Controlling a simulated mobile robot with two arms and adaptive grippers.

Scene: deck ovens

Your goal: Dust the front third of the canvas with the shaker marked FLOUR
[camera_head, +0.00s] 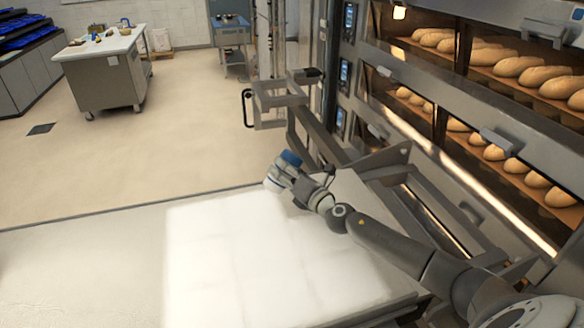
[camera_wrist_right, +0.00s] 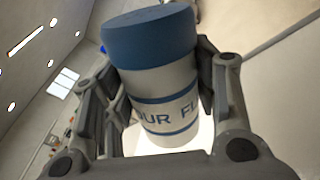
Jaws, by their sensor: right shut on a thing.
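The canvas (camera_head: 240,262) is a bright white sheet on the loader surface in the lower middle of the head view. Its patches vary slightly in brightness, and I cannot tell flour from glare. My right gripper (camera_head: 283,176) is over the canvas's far edge, shut on the FLOUR shaker. In the right wrist view, the shaker (camera_wrist_right: 168,84) is a white cylinder with a blue end and blue bands, between both fingers (camera_wrist_right: 160,92). Part of the word FLOUR shows on it. The shaker looks tilted; its exact angle is unclear. My left gripper is out of view.
Deck ovens (camera_head: 480,90) with bread loaves stand along the right. A metal frame (camera_head: 280,98) stands just beyond my right gripper. A work table (camera_head: 105,75) is at the back left. The floor between is mostly clear.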

